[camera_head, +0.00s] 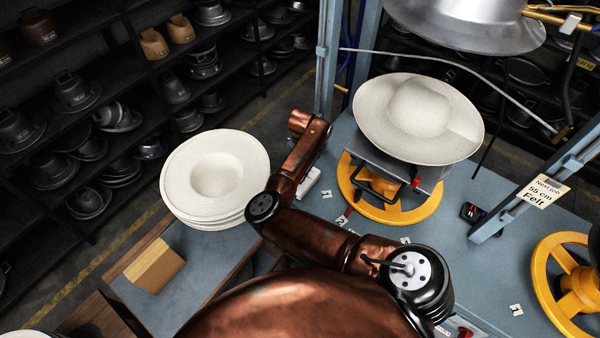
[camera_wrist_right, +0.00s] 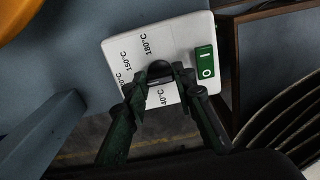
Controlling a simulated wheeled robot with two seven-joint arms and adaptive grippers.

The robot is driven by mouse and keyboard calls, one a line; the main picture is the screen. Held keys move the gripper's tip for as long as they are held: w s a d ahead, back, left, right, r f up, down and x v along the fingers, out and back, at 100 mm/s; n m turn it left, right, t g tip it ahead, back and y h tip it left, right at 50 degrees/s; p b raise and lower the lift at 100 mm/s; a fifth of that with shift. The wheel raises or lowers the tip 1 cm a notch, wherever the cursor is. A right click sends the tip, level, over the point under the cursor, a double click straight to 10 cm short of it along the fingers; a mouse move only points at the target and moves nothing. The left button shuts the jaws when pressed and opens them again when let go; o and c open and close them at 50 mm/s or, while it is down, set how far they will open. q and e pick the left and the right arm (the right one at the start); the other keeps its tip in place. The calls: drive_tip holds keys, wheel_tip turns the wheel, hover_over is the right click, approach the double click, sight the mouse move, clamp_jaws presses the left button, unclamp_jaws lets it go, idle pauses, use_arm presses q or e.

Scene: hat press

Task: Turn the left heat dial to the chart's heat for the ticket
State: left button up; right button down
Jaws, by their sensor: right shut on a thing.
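In the right wrist view a white heat panel (camera_wrist_right: 125,45) carries marks reading 180°C, 150°C and a partly cut one at its left edge. Another mark ending in 40°C shows between my fingers. My right gripper (camera_wrist_right: 161,80) is shut on the dark dial (camera_wrist_right: 160,70), whose pointer is mostly hidden by the fingers, so its setting cannot be read. In the head view the panel (camera_head: 310,182) shows only partly behind my copper arm. The ticket (camera_head: 544,191) hangs on the right post and reads "Next job 55 cm Felt". No chart is readable. My left gripper is out of view.
A green I/O switch (camera_wrist_right: 205,62) sits beside the dial. A stack of white hats (camera_head: 212,170) stands left of my arm. A white hat (camera_head: 418,115) rests on the press over a yellow wheel (camera_head: 390,213), beneath a metal dome (camera_head: 465,22). Shelves of hat blocks line the left.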

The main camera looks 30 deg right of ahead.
drive_tip(key=m+b, duration=0.1)
drive_tip(key=b, duration=0.1)
drive_tip(key=m+b, duration=0.4)
drive_tip(key=shift+f, duration=0.25)
drive_tip(key=shift+r+m+b, duration=0.25)
drive_tip(key=shift+m+b, duration=1.25)
drive_tip(key=c, duration=1.6)
unclamp_jaws()
drive_tip(key=shift+r, duration=0.15)
wheel_tip(320, 180, up, 12)
